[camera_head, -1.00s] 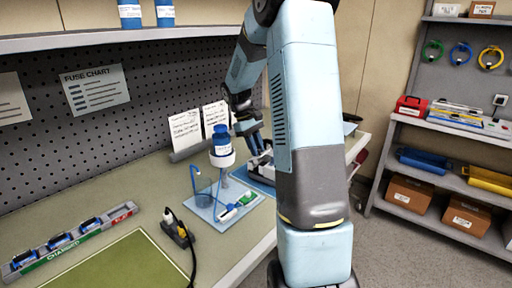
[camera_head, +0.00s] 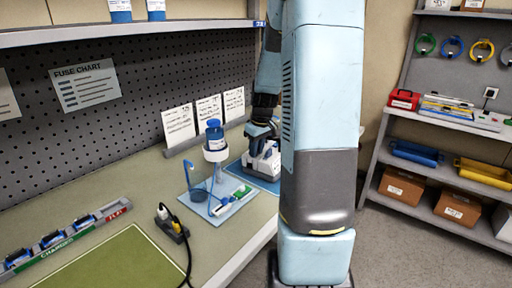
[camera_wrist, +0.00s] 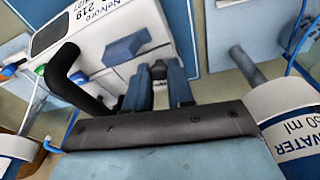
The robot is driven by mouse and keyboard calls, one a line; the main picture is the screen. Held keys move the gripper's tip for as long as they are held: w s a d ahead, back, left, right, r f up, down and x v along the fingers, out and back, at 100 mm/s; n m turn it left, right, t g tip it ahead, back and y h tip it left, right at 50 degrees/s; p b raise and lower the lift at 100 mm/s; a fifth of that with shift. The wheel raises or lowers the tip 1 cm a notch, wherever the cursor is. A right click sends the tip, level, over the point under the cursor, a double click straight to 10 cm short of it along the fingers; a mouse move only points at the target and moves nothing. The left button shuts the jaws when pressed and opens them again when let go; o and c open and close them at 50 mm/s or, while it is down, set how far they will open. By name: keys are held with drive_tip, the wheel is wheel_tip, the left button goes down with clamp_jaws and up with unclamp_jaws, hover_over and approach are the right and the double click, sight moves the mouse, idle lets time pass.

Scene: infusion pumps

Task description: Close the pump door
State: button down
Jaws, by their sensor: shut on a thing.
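The infusion pump (camera_head: 264,166) is a white and grey unit on a blue mat (camera_head: 236,172) at the back of the bench. In the wrist view its pale face (camera_wrist: 98,32) carries black lettering with "219", a blue raised part (camera_wrist: 127,46) and a black bent handle (camera_wrist: 72,78). My gripper (camera_head: 262,136) reaches down over the pump from above. In the wrist view my gripper (camera_wrist: 160,72) has its blue fingers shut on a small grey part of the pump. The fingers hide most of that part. I cannot tell the door's exact angle.
A blue-capped bottle (camera_head: 214,136) stands in a holder over a pale blue tray (camera_head: 238,207), left of the pump. In the wrist view a container labelled "WATER" (camera_wrist: 292,125) is close on the right. A black cable unit (camera_head: 172,225) and charging rack (camera_head: 65,240) lie nearer.

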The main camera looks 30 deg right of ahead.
drive_tip(key=shift+s+f, duration=0.1)
drive_tip(key=shift+f, duration=0.05)
idle(0.3)
drive_tip(key=c, duration=1)
unclamp_jaws()
drive_tip(key=r, duration=0.4)
drive_tip(key=s+r, duration=0.1)
drive_tip(key=r, duration=0.4)
drive_tip(key=s+r, duration=0.1)
drive_tip(key=r, duration=0.3)
drive_tip(key=shift+s+d+r, duration=0.2)
drive_tip(key=shift+d+r, duration=0.1)
drive_tip(key=shift+d, duration=0.1)
drive_tip(key=shift+a, duration=0.1)
